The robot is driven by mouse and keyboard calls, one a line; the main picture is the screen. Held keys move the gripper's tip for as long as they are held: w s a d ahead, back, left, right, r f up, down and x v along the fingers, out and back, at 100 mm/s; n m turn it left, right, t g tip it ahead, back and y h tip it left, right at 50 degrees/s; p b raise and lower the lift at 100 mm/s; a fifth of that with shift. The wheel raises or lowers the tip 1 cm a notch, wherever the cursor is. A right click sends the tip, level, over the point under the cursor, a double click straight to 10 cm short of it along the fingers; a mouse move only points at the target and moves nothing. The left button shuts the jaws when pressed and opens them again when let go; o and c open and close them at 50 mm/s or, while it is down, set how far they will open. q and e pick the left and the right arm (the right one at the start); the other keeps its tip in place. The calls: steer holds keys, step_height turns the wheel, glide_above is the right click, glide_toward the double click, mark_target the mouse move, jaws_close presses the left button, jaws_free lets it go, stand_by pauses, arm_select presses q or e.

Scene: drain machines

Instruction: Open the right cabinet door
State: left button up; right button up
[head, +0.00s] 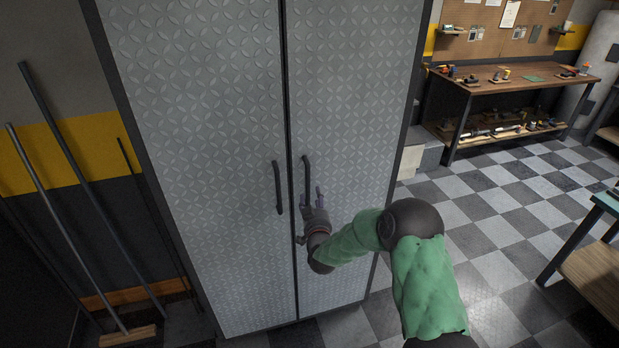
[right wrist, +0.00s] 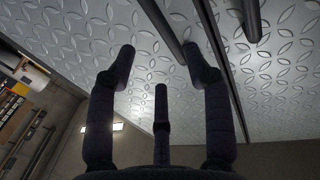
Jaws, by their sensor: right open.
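The tall grey metal cabinet has two diamond-plate doors, both shut. Its right door (head: 352,95) carries a dark vertical bar handle (head: 306,170) near the middle seam. My right gripper (head: 311,197) is at the lower part of this handle, open, with its fingers pointing up toward it. In the right wrist view, the open fingers (right wrist: 156,68) spread before the right door (right wrist: 85,45), and the handle (right wrist: 164,25) runs down between them toward one fingertip. I cannot tell whether they touch. My left gripper is not in view.
The left door (head: 200,110) has its own handle (head: 278,188) close beside the right one. Long-handled brooms (head: 85,200) lean on the wall at left. A workbench (head: 510,80) stands at the back right. The checkered floor (head: 490,215) right of the cabinet is clear.

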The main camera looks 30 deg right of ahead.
mark_target(309, 181)
steer(key=x, duration=1)
steer(key=shift+f, duration=0.25)
jaws_close()
